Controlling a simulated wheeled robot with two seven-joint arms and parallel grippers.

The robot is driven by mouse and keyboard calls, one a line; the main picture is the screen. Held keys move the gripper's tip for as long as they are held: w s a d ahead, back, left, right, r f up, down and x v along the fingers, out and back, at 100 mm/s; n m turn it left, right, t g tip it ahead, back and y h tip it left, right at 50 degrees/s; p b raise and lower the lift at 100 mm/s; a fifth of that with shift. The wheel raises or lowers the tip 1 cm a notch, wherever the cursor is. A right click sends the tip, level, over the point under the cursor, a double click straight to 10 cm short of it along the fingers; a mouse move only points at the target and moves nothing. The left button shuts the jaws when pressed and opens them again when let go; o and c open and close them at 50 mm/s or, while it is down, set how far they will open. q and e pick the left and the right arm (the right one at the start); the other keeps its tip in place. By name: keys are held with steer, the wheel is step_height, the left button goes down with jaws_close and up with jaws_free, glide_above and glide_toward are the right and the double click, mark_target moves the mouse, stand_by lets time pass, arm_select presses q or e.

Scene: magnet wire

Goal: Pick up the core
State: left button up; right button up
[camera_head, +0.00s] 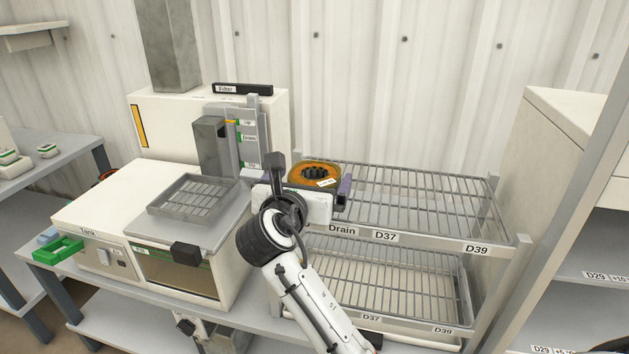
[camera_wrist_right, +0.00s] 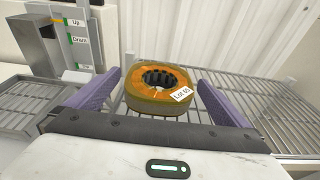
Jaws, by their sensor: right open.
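The core (camera_head: 314,173) is an orange-brown ring with a dark toothed centre and a white label. It rests on the upper wire drain rack (camera_head: 420,195), near its left end. In the right wrist view the core (camera_wrist_right: 146,101) lies between my right gripper's two purple fingers, and the label reads "Lot 65". My right gripper (camera_wrist_right: 160,100) is open, with gaps visible between each finger and the core. In the head view the right gripper (camera_head: 312,190) is at the rack's left end, partly hiding the core's lower side. My left gripper is not in view.
A grey mesh tray (camera_head: 193,199) sits on the tank machine (camera_head: 120,212) left of the rack. A grey lift column (camera_head: 210,148) stands close to the gripper's left. A lower rack (camera_head: 385,280) is beneath. The upper rack's right part is empty.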

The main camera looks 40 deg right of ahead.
steer(key=shift+x, duration=1.3)
steer(key=c, duration=1.7)
steer(key=shift+r, duration=0.2)
steer(key=shift+c, duration=0.6)
